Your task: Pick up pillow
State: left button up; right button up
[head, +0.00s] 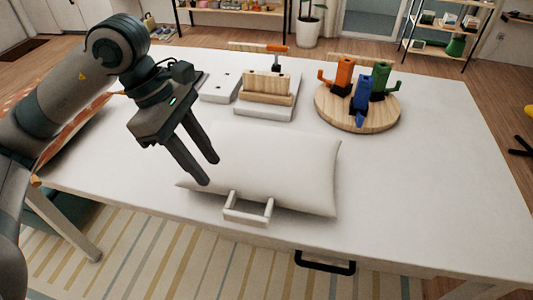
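A white pillow (285,168) lies near the front edge of the white table, with a small pale handle-like frame (248,207) at its front side. My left gripper (212,172) is open, its two dark fingers pointing down over the left end of the pillow. The fingers are apart with nothing seen between them. Whether the fingertips touch the pillow I cannot tell. The fingers hide a small part of the pillow's left end. My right gripper is not in view.
A round wooden board (357,118) with orange, green and blue holders stands behind the pillow to the right. A wooden block on a white base (266,106) and a white plate (220,87) stand behind it. The table's right side (430,190) is clear.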

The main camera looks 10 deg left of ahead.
pick_arm(q)
jog(key=p, duration=0.4)
send_over(244, 215)
jog(key=a, duration=0.3)
notch_tip(244, 215, down, 10)
jog(key=shift+w+d+r, duration=0.1)
jog(key=shift+d+f, duration=0.15)
jog(key=shift+f, duration=0.5)
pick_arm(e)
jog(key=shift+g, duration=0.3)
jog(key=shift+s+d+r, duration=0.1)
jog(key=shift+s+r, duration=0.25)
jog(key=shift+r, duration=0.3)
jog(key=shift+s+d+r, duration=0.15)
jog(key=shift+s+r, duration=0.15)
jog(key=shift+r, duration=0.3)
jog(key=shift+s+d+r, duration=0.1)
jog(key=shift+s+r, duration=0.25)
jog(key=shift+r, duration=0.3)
